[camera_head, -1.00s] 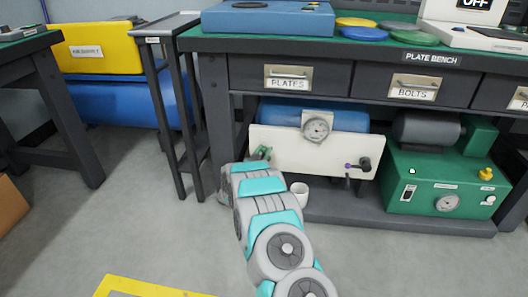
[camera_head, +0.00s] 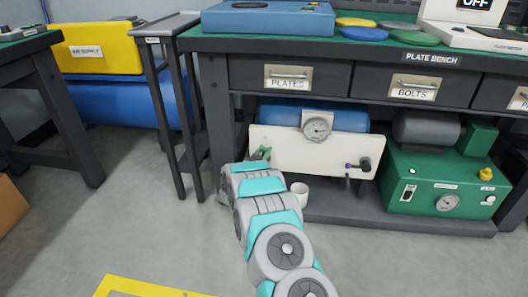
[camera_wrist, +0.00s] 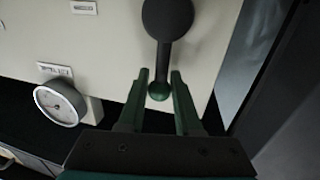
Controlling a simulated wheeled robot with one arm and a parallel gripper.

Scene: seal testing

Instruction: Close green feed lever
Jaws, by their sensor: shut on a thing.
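The feed lever (camera_wrist: 163,50) shows in the wrist view as a dark arm running from a round hub (camera_wrist: 167,17) on a pale panel. It ends in a dark green ball knob (camera_wrist: 159,90). My gripper (camera_wrist: 160,78) has its two green fingers on either side of the knob, shut on it. In the head view my arm reaches to the left end of the white panel (camera_head: 285,146) under the bench. There my wrist hides most of the gripper and the lever.
A gauge (camera_wrist: 60,103) sits left of the lever in the wrist view. Bench legs (camera_head: 218,115) stand close on the left.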

